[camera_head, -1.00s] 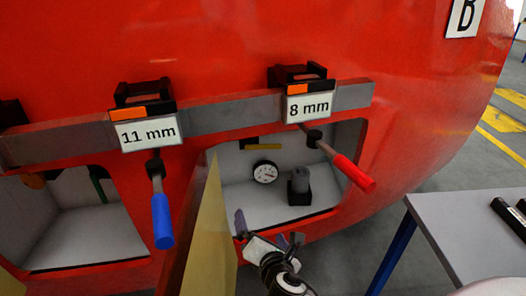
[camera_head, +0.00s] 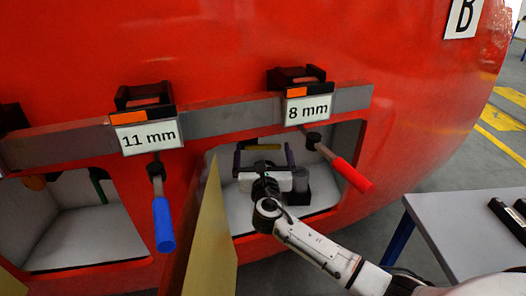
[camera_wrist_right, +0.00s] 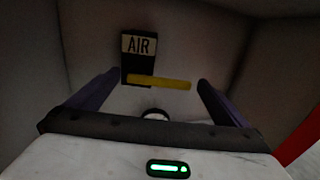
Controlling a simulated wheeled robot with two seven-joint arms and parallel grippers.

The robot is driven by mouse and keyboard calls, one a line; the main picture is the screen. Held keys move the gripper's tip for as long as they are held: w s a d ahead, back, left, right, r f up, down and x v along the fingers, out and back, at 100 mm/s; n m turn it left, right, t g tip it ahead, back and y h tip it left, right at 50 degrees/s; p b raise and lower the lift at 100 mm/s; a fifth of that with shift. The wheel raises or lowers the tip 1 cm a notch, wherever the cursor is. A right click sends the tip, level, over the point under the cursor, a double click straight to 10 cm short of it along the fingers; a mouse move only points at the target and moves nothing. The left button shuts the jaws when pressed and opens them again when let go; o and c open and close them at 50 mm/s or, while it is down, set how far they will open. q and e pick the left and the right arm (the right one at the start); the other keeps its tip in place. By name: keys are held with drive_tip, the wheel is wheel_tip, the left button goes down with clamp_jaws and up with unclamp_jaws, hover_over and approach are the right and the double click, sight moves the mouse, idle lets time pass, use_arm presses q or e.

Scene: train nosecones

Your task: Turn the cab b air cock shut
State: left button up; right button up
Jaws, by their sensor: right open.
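The air cock has a yellow handle (camera_head: 263,147) lying level at the back wall of the right-hand recess. In the right wrist view the yellow handle (camera_wrist_right: 160,83) is nearly horizontal, below a black plate marked AIR (camera_wrist_right: 139,45). My right gripper (camera_head: 263,158) is inside the recess, open, with its fingers spread to the left and right of the handle. The wrist view also shows the open fingers (camera_wrist_right: 158,78) on both sides of the handle; I see no clear contact. My left gripper is not in view.
A red-handled tool (camera_head: 345,170) hangs in front of the recess's right side, a blue-handled one (camera_head: 162,215) to the left. An open yellowish door (camera_head: 210,235) stands at the recess's left edge. A dark fitting (camera_head: 297,190) sits inside. A grey table (camera_head: 450,225) is at right.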

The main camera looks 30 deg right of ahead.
drive_tip(key=shift+w+d, duration=0.2)
drive_tip(key=shift+w, duration=0.1)
drive_tip(key=c, duration=1.4)
